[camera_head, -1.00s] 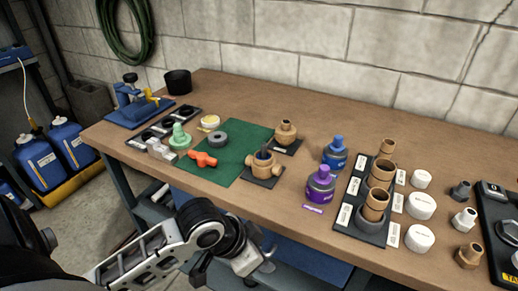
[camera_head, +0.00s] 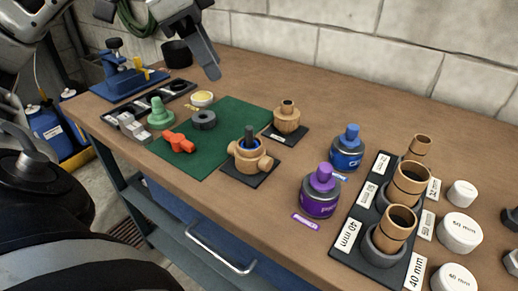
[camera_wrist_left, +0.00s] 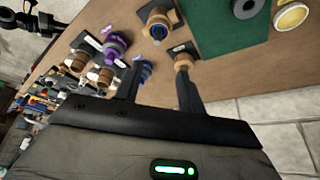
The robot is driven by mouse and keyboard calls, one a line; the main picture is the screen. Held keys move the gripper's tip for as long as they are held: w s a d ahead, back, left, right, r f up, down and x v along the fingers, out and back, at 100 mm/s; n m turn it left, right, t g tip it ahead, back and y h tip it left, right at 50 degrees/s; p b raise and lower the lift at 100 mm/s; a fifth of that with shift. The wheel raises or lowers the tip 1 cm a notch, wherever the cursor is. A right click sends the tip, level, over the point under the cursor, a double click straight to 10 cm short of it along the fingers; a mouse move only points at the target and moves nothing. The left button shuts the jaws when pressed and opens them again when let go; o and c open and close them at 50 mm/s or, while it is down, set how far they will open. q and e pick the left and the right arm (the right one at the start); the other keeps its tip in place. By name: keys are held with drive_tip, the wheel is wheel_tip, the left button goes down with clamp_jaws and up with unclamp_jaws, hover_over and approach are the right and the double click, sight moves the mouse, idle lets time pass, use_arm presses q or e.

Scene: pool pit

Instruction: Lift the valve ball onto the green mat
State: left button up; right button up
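The green mat (camera_head: 225,145) lies on the bench and holds a grey ring (camera_head: 204,120) and an orange handle (camera_head: 180,142). A tan valve body (camera_head: 250,157) stands on a dark tile at the mat's front right edge, with a dark blue piece upright in its opening. I cannot pick out the valve ball for certain; it may be hidden inside the body. My left gripper (camera_head: 210,68) is above the back of the bench, beyond the mat. Its fingers are apart and empty in the left wrist view (camera_wrist_left: 158,88). My right gripper cannot be made out clearly.
A tan fitting (camera_head: 287,118) stands on another dark tile behind the body. Blue (camera_head: 346,150) and purple (camera_head: 319,192) cans stand to the right, beside a rack of tan pipes (camera_head: 350,235). A blue vise (camera_head: 128,78) stands at back left. The wall limits room behind.

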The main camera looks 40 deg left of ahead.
use_arm(q)
drive_tip(key=b, duration=0.2)
hover_over(249, 127)
drive_tip(key=s+a, duration=0.2)
wheel_tip(249, 127, down, 8)
drive_tip(key=shift+d+b+x, duration=0.15)
drive_tip(key=shift+b+x, duration=0.1)
drive_tip(key=shift+x, duration=1.35)
drive_tip(key=shift+d+b+x, duration=0.15)
drive_tip(key=shift+b+x, duration=0.05)
drive_tip(key=shift+x, duration=1.4)
drive_tip(key=shift+r, duration=0.1)
clamp_jaws()
